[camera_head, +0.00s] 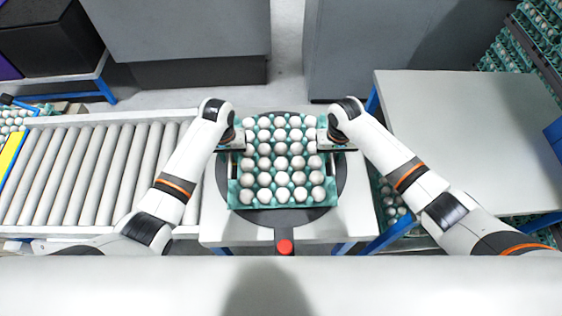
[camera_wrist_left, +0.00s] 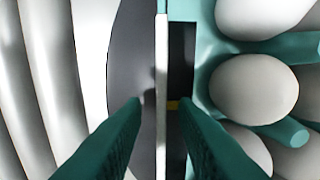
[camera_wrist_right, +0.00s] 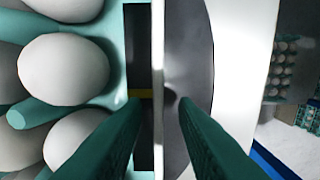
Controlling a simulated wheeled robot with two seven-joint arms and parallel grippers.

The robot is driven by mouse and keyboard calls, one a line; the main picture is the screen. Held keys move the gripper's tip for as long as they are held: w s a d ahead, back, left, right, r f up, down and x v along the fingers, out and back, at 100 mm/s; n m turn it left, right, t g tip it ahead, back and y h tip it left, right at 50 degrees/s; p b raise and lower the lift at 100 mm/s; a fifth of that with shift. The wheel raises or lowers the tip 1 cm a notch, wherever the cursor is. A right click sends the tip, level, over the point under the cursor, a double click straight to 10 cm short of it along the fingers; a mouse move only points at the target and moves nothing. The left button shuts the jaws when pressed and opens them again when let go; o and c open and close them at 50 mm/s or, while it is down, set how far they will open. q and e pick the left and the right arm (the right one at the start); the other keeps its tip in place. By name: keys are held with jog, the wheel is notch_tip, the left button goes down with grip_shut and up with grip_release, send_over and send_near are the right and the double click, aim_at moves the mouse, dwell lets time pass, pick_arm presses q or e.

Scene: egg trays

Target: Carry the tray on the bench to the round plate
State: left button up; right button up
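The green tray (camera_head: 233,196), full of white eggs, lies over the dark round plate (camera_head: 338,190) on a small white table. It is level and roughly centred; I cannot tell for sure whether it rests on the plate. My left gripper (camera_head: 236,148) is at the tray's left side, and my right gripper (camera_head: 326,146) is at its right side. In the left wrist view the two fingers (camera_wrist_left: 158,100) stand apart, either side of a thin pale upright strip at the tray's edge. In the right wrist view the fingers (camera_wrist_right: 158,97) stand apart the same way. Gaps show beside both strips.
A roller conveyor (camera_head: 90,170) adjoins the table on the left. A bare grey bench (camera_head: 470,130) stands to the right, with egg trays stacked behind it (camera_head: 535,45). A red button (camera_head: 285,247) is at the table's front. Grey cabinets (camera_head: 180,35) stand behind.

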pick_arm(q)
jog(key=shift+w+r, duration=0.1)
jog(key=shift+r, duration=0.05)
pick_arm(e)
jog(key=shift+w+a+r, duration=0.1)
jog(key=shift+r, duration=0.2)
pick_arm(q)
notch_tip(320, 180, up, 12)
pick_arm(e)
notch_tip(320, 180, up, 11)
jog(key=shift+r, duration=0.15)
dwell(0.7)
